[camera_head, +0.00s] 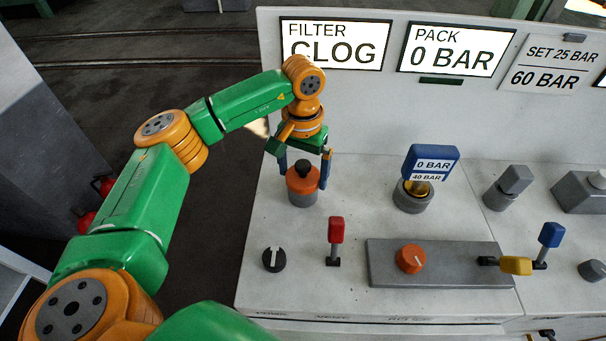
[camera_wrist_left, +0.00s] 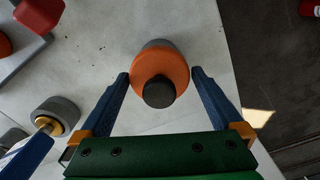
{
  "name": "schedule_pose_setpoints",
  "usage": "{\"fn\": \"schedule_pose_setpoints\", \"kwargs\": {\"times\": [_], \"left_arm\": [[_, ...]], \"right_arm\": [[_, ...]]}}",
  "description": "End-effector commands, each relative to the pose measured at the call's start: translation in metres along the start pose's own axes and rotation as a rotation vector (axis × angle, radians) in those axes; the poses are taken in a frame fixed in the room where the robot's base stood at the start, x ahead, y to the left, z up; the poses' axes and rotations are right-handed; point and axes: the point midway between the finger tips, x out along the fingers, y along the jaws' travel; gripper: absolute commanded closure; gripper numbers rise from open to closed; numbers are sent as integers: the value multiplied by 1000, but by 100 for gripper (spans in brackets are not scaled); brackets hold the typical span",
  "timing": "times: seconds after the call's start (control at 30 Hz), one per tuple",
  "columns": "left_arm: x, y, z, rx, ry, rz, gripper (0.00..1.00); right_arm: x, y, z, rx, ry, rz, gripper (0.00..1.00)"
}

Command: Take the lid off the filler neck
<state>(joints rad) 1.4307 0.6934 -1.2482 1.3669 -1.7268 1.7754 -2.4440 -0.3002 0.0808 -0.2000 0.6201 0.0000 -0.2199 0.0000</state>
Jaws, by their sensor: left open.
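The lid (camera_head: 302,183) is an orange disc with a black knob on top, and it sits on the grey filler neck (camera_head: 301,199) at the left of the panel. The lid (camera_wrist_left: 152,73) also shows in the left wrist view, with a sliver of the grey neck (camera_wrist_left: 158,43) behind it. My left gripper (camera_head: 304,172) points down over the lid. Its two blue fingers are open, one on each side of the lid, and in the wrist view a gap shows on both sides. My right gripper is not in view.
A red lever (camera_head: 336,230) and a black knob (camera_head: 274,259) stand in front of the neck. A blue gauge (camera_head: 430,165) on a grey base stands to the right. An upright board with signs (camera_head: 335,43) rises behind.

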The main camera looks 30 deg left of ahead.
Motion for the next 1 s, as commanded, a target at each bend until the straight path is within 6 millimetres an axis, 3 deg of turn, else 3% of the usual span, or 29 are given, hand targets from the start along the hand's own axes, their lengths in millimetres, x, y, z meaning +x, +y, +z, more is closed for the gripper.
{"fn": "schedule_pose_setpoints", "kwargs": {"times": [0.07, 0.1, 0.33, 0.67, 0.8, 1.0], "left_arm": [[0, 0, 0, 0, 0, 0, 0], [0, 0, 0, 0, 0, 0, 5], [0, 0, 0, 0, 0, 0, 66], [-9, 0, -1, 0, 3, 2, 66], [-36, 3, -2, 2, 6, 3, 66], [-92, 49, -10, 3, 5, 2, 66]], "right_arm": [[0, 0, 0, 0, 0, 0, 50], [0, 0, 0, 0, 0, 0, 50], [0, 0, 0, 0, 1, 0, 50], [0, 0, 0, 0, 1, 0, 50], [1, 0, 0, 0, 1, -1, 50], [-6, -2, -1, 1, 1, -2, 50]]}}
